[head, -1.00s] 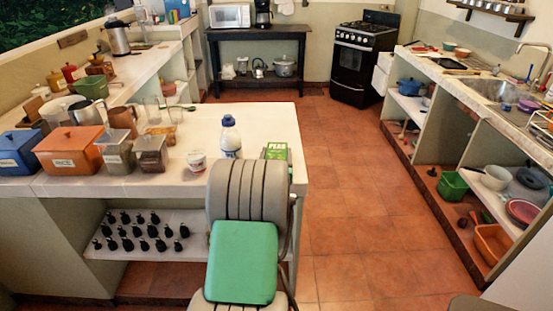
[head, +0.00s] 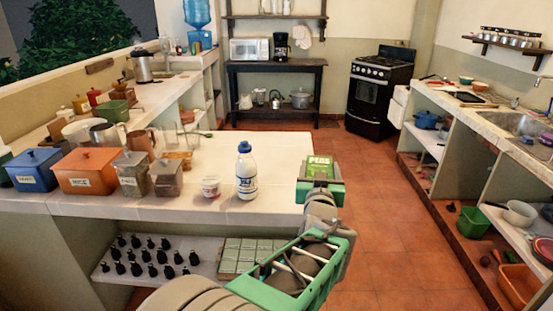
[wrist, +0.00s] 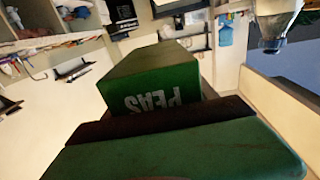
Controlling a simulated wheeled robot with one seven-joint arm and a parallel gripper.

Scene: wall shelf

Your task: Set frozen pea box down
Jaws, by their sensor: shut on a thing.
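The frozen pea box (head: 319,168) is a small green box at the right end of the white counter (head: 230,160) in the head view. My gripper (head: 320,182) is shut on it, and the arm reaches up to it from below. In the wrist view the box (wrist: 150,80) stands out beyond the gripper pad, with the word PEAS upside down. The far finger is hidden, and I cannot tell whether the box touches the counter.
A white bottle with a blue cap (head: 246,172) and a small cup (head: 210,187) stand left of the box. Canisters, including an orange one (head: 88,172), fill the counter's left. Dark bottles (head: 145,250) stand on the shelf below. Open floor lies right.

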